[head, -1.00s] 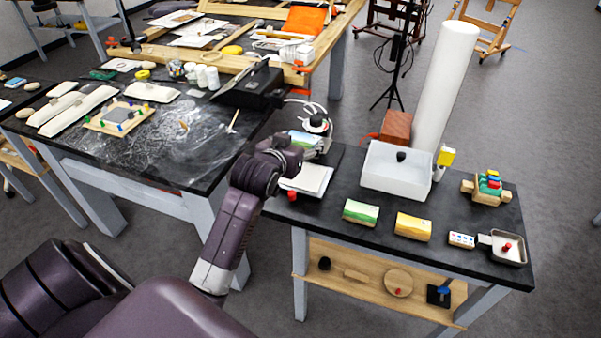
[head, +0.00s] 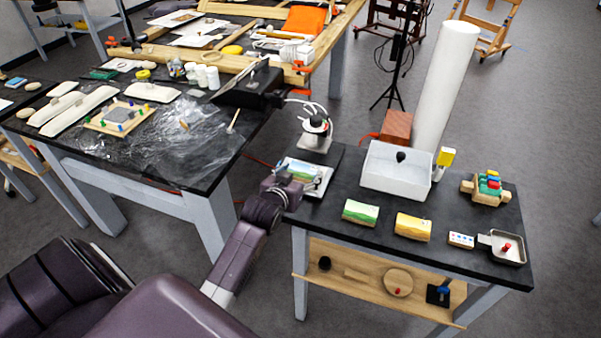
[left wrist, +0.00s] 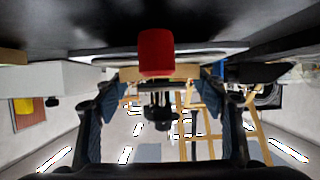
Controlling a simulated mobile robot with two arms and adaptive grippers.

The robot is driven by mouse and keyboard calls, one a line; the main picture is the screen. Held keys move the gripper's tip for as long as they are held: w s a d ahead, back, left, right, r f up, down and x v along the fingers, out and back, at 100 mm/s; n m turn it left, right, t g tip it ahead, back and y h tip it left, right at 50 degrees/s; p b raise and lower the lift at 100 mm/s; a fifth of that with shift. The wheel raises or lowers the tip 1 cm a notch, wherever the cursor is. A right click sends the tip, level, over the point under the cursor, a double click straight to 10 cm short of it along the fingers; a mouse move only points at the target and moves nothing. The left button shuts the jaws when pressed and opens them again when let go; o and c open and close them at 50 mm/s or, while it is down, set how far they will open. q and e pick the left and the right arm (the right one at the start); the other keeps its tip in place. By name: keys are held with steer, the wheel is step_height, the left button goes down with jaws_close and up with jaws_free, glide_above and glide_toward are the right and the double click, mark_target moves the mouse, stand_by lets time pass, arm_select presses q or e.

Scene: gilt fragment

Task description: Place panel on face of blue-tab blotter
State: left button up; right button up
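My left gripper (head: 286,183) reaches in over the left end of the near black table. The small painted panel (head: 300,168), green and blue on top, is at its fingertips, over a white blotter (head: 324,181). In the left wrist view the panel's wooden edge (left wrist: 185,72) lies between the two blue-padded fingers (left wrist: 160,98), which seem to press on it. A red tab (left wrist: 155,50) stands out close above it. I cannot tell whether the panel touches the blotter. I see no blue tab on this blotter. My right gripper is out of view.
A white tray (head: 376,183), a green block (head: 360,212) and a yellow block (head: 413,226) stand to the right on the same table. A white round-based device (head: 315,140) stands just behind the blotter. A tall white roll (head: 445,85) rises behind the tray.

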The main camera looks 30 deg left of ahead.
arm_select(q)
steer(key=o, duration=0.3)
steer(key=b+v, duration=0.1)
steer(key=v, duration=1.1)
stand_by(0.3)
